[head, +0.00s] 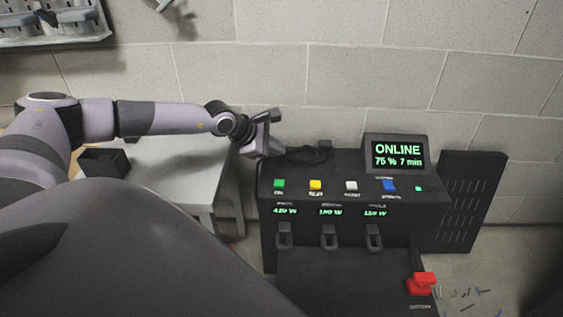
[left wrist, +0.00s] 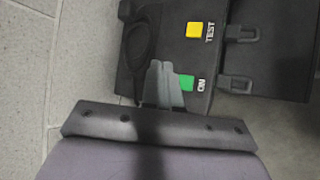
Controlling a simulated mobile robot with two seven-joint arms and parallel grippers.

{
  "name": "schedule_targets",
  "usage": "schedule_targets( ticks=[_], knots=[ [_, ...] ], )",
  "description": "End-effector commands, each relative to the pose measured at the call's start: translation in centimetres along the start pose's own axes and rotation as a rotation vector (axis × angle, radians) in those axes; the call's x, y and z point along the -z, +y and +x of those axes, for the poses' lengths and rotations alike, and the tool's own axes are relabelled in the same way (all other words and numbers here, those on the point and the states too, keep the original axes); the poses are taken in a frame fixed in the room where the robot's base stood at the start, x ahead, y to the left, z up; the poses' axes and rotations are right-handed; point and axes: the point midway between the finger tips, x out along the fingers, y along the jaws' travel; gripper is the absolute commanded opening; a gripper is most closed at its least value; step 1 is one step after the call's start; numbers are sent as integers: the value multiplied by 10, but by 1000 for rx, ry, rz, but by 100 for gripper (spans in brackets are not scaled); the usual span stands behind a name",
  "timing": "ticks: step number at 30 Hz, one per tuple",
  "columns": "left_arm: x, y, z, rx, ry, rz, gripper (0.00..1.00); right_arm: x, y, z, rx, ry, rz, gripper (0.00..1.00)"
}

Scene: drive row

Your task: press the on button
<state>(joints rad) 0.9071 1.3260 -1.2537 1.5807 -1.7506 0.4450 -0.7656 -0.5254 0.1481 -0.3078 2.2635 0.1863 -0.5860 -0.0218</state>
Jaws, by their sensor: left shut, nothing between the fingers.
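The on button is a green square key (head: 278,183) at the left end of the black console's (head: 300,168) top row. In the left wrist view the green key (left wrist: 187,83) shows with the label ON beside it. My left gripper (head: 265,148) is shut and empty, behind and left of the green key in the head view, apart from it. In the left wrist view its fingertips (left wrist: 160,66) lie just beside the key; their height above the console is hard to tell. My right gripper is not in view.
A yellow TEST button (head: 315,185), a white button (head: 351,186) and a blue button (head: 389,186) follow to the right. The screen (head: 397,155) reads ONLINE, 75 %, 7 min. A red switch (head: 422,284) sits lower right. A grey table (head: 180,170) stands left.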

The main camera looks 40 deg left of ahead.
Motion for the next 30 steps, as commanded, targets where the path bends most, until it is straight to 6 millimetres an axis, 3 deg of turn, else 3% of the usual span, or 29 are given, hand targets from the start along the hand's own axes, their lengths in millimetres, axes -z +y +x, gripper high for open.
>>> schedule_targets(
  ticks=[11, 18, 30],
  knots=[
    [3, -4, 5, 1, -1, -2, 0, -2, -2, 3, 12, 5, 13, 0],
    [19, -21, 28, 1, -2, -2, 0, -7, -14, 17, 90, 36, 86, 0],
    [42, -43, 59, 2, -1, -3, 0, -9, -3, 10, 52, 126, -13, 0]
  ],
)
